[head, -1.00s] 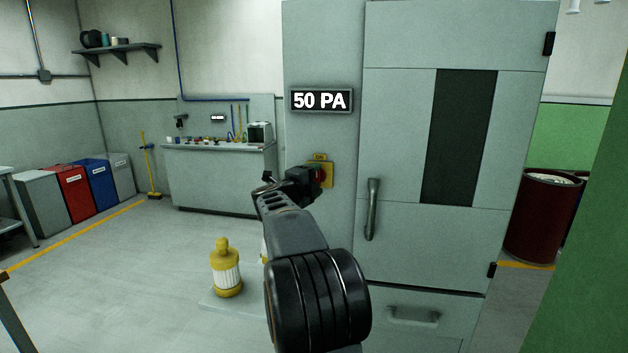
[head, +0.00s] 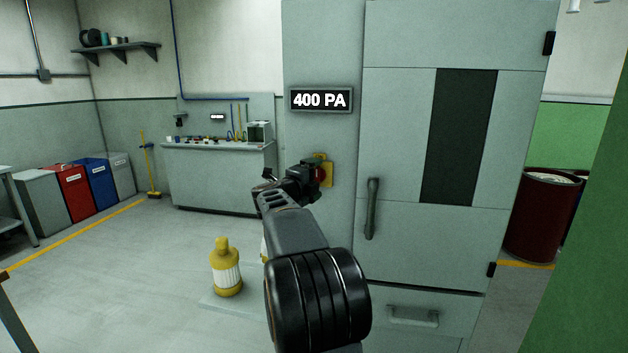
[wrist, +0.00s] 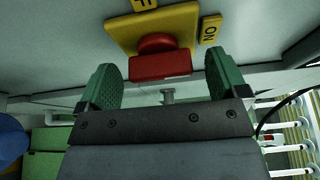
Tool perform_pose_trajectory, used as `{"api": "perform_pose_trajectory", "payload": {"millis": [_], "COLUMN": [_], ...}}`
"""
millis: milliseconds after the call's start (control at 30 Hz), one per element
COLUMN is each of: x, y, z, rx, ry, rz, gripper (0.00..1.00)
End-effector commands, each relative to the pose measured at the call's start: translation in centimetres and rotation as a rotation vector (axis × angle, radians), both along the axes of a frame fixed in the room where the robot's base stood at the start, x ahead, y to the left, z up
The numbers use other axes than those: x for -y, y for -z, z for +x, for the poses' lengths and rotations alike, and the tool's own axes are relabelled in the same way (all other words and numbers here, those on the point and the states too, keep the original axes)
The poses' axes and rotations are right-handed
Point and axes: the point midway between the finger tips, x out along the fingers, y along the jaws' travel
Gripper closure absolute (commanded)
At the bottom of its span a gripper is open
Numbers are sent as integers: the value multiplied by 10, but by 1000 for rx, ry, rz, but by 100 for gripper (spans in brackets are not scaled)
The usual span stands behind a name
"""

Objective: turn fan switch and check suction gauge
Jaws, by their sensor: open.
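The fan switch is a red knob (head: 321,174) on a yellow plate (head: 328,182) on the cabinet's left panel, partly hidden by my gripper in the head view. In the wrist view the red knob (wrist: 160,66) stands out from the yellow plate (wrist: 190,22). An ON label (wrist: 210,30) is at the plate's right and a cut-off label at its top. My gripper (wrist: 163,78) is open, with a green-padded finger on either side of the knob and small gaps showing. The suction gauge (head: 320,100) above the switch reads 400 PA.
The grey cabinet (head: 400,100) has a door handle (head: 371,208) right of my gripper. A yellow canister (head: 227,268) stands on a low base at lower left. A workbench (head: 220,178) and bins (head: 72,190) are further back. Open floor lies to the left.

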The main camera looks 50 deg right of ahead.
Motion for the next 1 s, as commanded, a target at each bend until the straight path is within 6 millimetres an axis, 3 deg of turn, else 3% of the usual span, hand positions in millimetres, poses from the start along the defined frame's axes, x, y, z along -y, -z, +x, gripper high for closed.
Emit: {"api": "perform_pose_trajectory", "payload": {"millis": [233, 367, 800, 1000], "x": [-2, -15, -100, -125], "y": [0, 1, 0, 0], "z": [0, -1, -16, -20], "rx": [-1, 0, 1, 0], "ry": [-1, -4, -4, -2], "rz": [0, 1, -1, 0], "gripper": [8, 8, 8, 8]}}
